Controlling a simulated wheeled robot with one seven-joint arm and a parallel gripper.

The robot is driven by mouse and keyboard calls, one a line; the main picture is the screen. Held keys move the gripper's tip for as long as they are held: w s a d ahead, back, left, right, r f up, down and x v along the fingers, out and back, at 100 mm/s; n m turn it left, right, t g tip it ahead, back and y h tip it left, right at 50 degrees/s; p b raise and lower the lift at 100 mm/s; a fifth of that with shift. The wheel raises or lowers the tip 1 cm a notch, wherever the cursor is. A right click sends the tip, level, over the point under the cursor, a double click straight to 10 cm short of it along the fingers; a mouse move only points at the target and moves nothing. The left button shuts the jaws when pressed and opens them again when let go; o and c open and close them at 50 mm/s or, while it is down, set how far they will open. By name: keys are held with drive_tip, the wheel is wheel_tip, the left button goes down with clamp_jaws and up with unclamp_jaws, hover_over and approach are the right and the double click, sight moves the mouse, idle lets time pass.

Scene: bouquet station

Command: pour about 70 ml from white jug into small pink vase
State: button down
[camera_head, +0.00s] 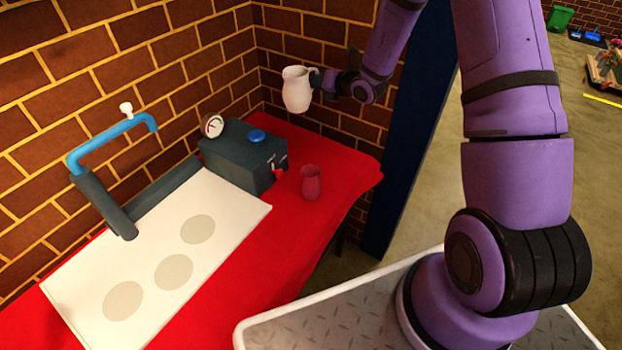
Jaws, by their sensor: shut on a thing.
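The white jug (296,90) is held in the air, close to upright, above the back right part of the red table. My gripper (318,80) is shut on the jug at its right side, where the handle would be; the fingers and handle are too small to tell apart. The small pink vase (311,183) stands upright on the red cloth, below the jug and a little to its right in the picture, clear of it. The inside of the jug and any liquid level are hidden.
A dark grey box (243,158) with a gauge, blue cap and red tap stands just left of the vase. A white board (160,262) with grey circles lies farther left, beside a blue pipe (108,140). A brick wall is behind. Red cloth (290,240) in front of the vase is clear.

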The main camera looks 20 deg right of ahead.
drive_tip(key=d+f+n+g+y, duration=0.1)
drive_tip(key=d+f, duration=0.1)
drive_tip(key=f, duration=0.5)
drive_tip(key=d+f+n+g+y, duration=0.1)
drive_tip(key=f+n+y, duration=0.1)
drive_tip(key=f, duration=0.5)
drive_tip(key=d+f+n+g+y, duration=0.1)
drive_tip(key=d+f+n+y, duration=0.1)
drive_tip(key=f, duration=0.5)
drive_tip(key=shift+w+d+f+g, duration=0.2)
drive_tip(key=shift+d+g, duration=0.15)
drive_tip(key=shift+g, duration=0.05)
drive_tip(key=shift+s+d+f, duration=0.15)
drive_tip(key=shift+s+f, duration=0.05)
drive_tip(key=shift+f, duration=0.35)
drive_tip(key=shift+n, duration=0.3)
drive_tip(key=s+a+r+n+t+h, duration=0.1)
drive_tip(key=s+a+r+n, duration=0.1)
drive_tip(key=r+n, duration=0.2)
drive_tip(key=s+a+r+n+t, duration=0.2)
drive_tip(key=s+r+n, duration=0.1)
drive_tip(key=r, duration=0.4)
drive_tip(key=shift+s+a+r+n+h, duration=0.15)
drive_tip(key=shift+s+a+n+h, duration=0.1)
drive_tip(key=shift+n+h, duration=0.15)
drive_tip(key=shift+s+a+r+n+t+p, duration=0.2)
drive_tip(key=shift+s+r+n+t+p, duration=0.1)
drive_tip(key=shift+r+n+t, duration=0.25)
